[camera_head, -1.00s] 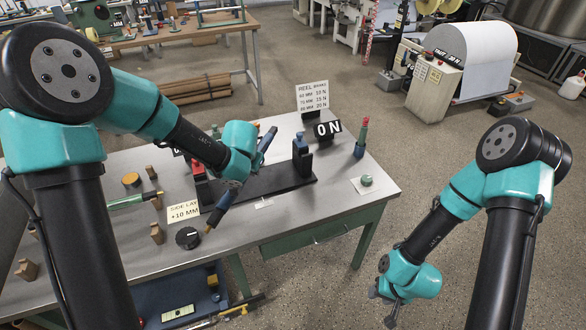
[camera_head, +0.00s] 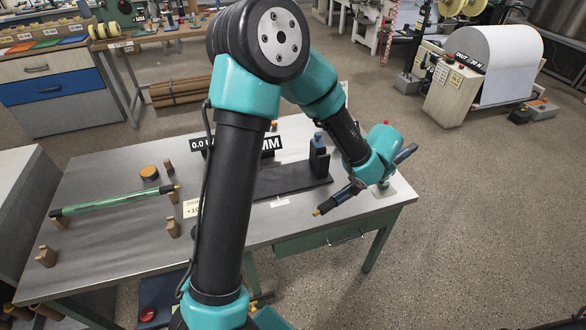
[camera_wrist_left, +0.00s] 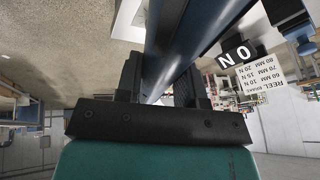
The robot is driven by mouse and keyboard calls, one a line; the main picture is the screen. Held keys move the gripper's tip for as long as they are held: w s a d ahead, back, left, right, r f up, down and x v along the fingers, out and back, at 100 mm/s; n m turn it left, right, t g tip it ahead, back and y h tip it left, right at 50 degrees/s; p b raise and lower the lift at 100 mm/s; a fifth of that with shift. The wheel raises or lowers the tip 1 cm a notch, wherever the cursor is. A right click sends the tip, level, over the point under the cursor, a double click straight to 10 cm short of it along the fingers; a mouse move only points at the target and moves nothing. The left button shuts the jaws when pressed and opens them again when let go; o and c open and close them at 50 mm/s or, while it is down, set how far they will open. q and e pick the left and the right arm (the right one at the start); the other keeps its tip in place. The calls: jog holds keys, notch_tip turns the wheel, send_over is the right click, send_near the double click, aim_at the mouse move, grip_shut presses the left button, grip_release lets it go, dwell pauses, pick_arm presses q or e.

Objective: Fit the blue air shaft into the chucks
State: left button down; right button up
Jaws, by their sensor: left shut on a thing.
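My left gripper (camera_head: 382,165) is shut on the blue air shaft (camera_head: 343,196) and holds it slanted at the table's right end. The shaft's near end has an orange tip. In the left wrist view the shaft (camera_wrist_left: 198,35) passes between the gripper's fingers (camera_wrist_left: 160,80). A blue-topped chuck post (camera_head: 319,158) stands on the black stand (camera_head: 292,180), left of the shaft and apart from it. The other chuck is hidden behind my left arm. My right gripper is out of view.
A green shaft (camera_head: 115,201) lies across wooden supports at the table's left. A round amber-topped piece (camera_head: 149,173) stands behind it. A sign (camera_head: 267,145) is partly covered by my arm. The floor right of the table (camera_head: 400,202) is clear.

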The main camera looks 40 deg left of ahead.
pick_arm(q)
jog(key=shift+w+d, duration=0.15)
jog(key=shift+d, duration=0.2)
jog(key=a+n+g+y, duration=0.15)
jog(key=a+n, duration=0.45)
jog(key=a, duration=0.6)
jog(key=s+a+n+g, duration=0.3)
jog(key=s+a+n, duration=0.2)
jog(key=a+n, duration=0.3)
jog(key=s+a+r+n+g+y, duration=0.1)
jog(key=s+a+n+g, duration=0.2)
jog(key=a+n, duration=0.6)
jog(key=s+a, duration=0.2)
jog(key=a, duration=0.3)
jog(key=shift+s+a+r, duration=0.2)
jog(key=shift+f, duration=0.1)
notch_tip(320, 180, down, 6)
